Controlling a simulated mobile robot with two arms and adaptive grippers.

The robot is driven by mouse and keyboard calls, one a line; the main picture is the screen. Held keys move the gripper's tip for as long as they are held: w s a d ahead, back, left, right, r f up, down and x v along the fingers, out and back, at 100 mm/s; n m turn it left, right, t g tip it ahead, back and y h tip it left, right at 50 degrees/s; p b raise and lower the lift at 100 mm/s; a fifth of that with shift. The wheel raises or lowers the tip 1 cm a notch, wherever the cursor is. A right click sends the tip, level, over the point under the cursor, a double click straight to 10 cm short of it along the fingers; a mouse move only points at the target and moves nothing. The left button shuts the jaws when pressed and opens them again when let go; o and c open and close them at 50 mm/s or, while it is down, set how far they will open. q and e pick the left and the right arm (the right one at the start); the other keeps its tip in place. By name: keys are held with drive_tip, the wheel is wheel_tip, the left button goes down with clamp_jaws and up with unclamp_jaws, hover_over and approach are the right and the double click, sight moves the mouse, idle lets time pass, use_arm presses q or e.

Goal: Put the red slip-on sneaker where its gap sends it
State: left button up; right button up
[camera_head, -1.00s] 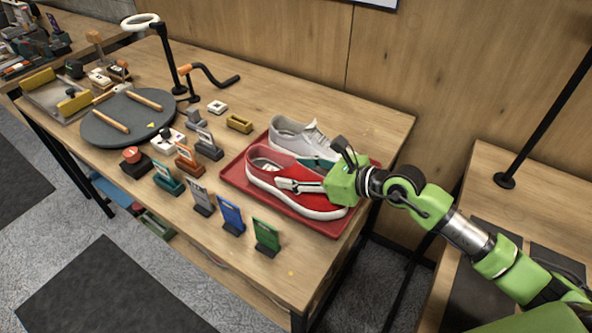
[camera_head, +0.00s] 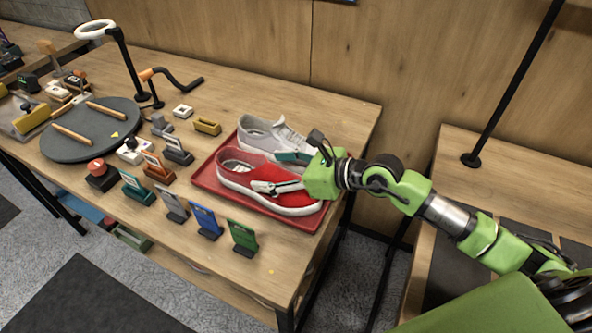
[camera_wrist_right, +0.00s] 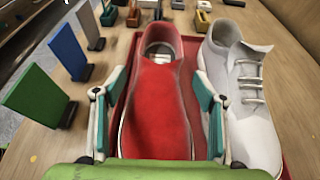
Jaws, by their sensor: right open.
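The red slip-on sneaker (camera_head: 238,178) lies on the red tray (camera_head: 208,180), beside a grey-white sneaker (camera_head: 262,134). My right gripper (camera_head: 283,172) is open over the red sneaker's front part. In the right wrist view the red sneaker (camera_wrist_right: 158,95) sits between the two spread fingers (camera_wrist_right: 155,110), one on each side. I cannot tell whether either finger touches it. The white sneaker (camera_wrist_right: 245,100) is just outside the right-hand finger there. The red sneaker's toe is partly hidden by the gripper in the wrist view. My left gripper is not in view.
A dark round board (camera_head: 75,140) with wooden handles lies left. The table's back right is clear.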

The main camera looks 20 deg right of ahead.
drive_tip(key=v, duration=0.3)
drive_tip(key=b+v, duration=0.1)
drive_tip(key=v, duration=0.5)
drive_tip(key=shift+s+f+b, duration=0.1)
drive_tip(key=shift+f+b, duration=0.2)
drive_tip(key=shift+b, duration=0.05)
drive_tip(key=shift+s+d+r, duration=0.45)
drive_tip(key=shift+r, duration=0.05)
